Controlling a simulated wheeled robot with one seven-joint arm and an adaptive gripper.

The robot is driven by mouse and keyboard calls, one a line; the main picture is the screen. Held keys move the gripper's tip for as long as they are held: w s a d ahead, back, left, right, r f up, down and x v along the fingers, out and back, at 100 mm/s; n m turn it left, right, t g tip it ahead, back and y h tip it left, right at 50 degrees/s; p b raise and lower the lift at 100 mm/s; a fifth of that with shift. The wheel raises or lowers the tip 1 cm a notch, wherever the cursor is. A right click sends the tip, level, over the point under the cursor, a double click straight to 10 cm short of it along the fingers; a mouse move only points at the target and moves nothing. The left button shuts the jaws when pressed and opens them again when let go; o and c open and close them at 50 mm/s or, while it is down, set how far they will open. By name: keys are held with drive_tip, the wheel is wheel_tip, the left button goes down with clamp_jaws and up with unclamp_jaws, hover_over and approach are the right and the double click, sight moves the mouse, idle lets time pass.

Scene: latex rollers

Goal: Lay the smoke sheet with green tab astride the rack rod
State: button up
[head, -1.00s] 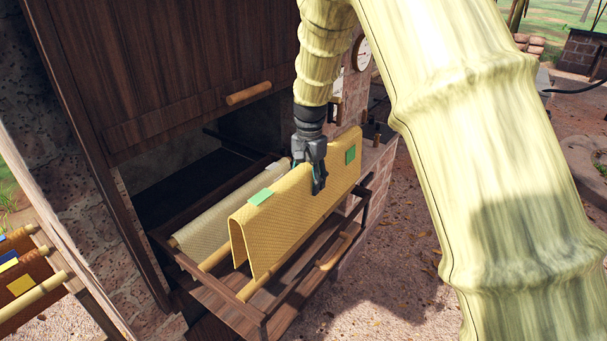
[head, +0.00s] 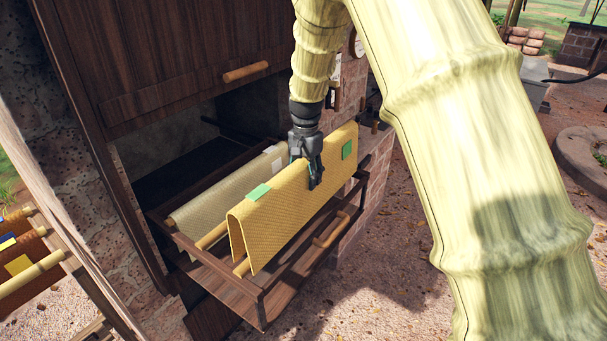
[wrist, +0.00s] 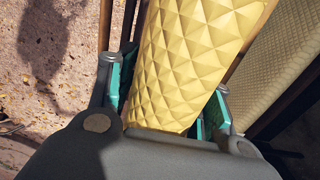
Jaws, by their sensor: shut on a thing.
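The yellow smoke sheet (head: 285,210) is folded over, with its two flaps hanging down above the pull-out rack (head: 228,290). A green tab (head: 258,194) marks its near end, and another green patch (head: 347,149) shows near the far end. My gripper (head: 315,185) is shut on the sheet at its top fold, about midway along. The wrist view shows the quilted yellow sheet (wrist: 180,65) between the teal-padded fingers (wrist: 165,95). Pale rack rods (head: 212,236) and (head: 241,267) poke out at the sheet's near end. I cannot tell whether a rod lies under the fold.
A pale cream sheet (head: 215,195) with a white tab hangs in the rack just behind the yellow one. A dark wooden door (head: 170,60) with a handle (head: 246,72) rises above the dark chamber. Another stand with coloured tabs (head: 20,264) is at the left edge.

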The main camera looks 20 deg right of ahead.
drive_tip(key=shift+s+f, duration=0.1)
drive_tip(key=shift+f, duration=0.25)
drive_tip(key=shift+w+f+b, duration=0.25)
drive_tip(key=shift+f+b, duration=0.15)
drive_tip(key=shift+f, duration=0.25)
drive_tip(key=shift+w+f+b, duration=0.25)
drive_tip(key=shift+f+b, duration=0.15)
drive_tip(key=shift+f, duration=0.2)
drive_tip(key=shift+s+f+b, duration=0.35)
drive_tip(key=shift+f+b, duration=0.2)
drive_tip(key=shift+b, duration=0.05)
drive_tip(key=shift+w+f, duration=0.15)
drive_tip(key=shift+f, duration=0.7)
drive_tip(key=shift+f+b, duration=0.4)
drive_tip(key=shift+f, duration=0.35)
wheel_tip(320, 180, down, 10)
drive_tip(key=b, duration=0.2)
